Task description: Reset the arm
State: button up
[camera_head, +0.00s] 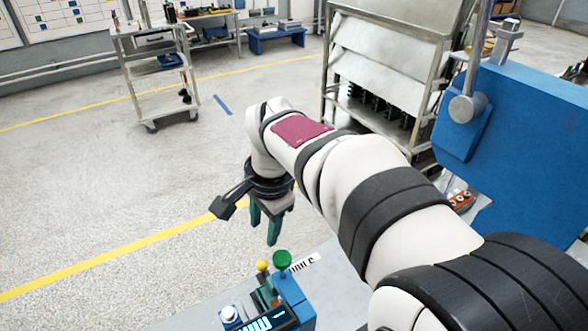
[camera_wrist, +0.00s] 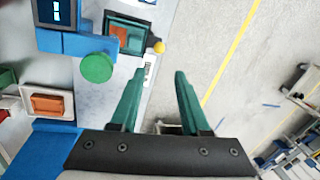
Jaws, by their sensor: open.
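My gripper (camera_head: 264,230) points down above the bench beside a blue test unit (camera_head: 294,292). Its two green fingers stand apart with nothing between them, also in the wrist view (camera_wrist: 159,76). The unit carries a green round knob (camera_head: 282,259), a yellow ball tip (camera_head: 262,266) and a lit display (camera_head: 265,321). In the wrist view, the green knob (camera_wrist: 97,67) lies left of the fingers. The yellow ball (camera_wrist: 159,46) is beyond the fingertips, beside a green-framed switch (camera_wrist: 130,38). An orange rocker (camera_wrist: 47,104) sits farther left.
A blue machine housing (camera_head: 525,130) stands at right. A metal rack (camera_head: 385,25) and a wheeled cart (camera_head: 152,70) stand behind on the grey floor. A white label strip (camera_head: 305,262) lies by the green knob. The floor left of my arm is clear.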

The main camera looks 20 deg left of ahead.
jog(key=s+d+r+n+t+y, duration=0.1)
jog(key=s+d+r, duration=0.15)
jog(key=d, duration=0.45)
jog(key=s+d+r+t, duration=0.1)
jog(key=d+r+t, duration=0.15)
jog(key=d, duration=0.35)
jog(key=s+d+n+t, duration=0.2)
jog(key=s+d+t, duration=0.1)
jog(key=s+d, duration=0.55)
jog(key=s+f+m+g+h, duration=0.1)
jog(key=s+f+g, duration=0.7)
jog(key=s, duration=0.1)
jog(key=shift+s+d+f+m, duration=0.15)
jog(key=shift+d+f+m, duration=0.1)
jog(key=shift+m, duration=0.15)
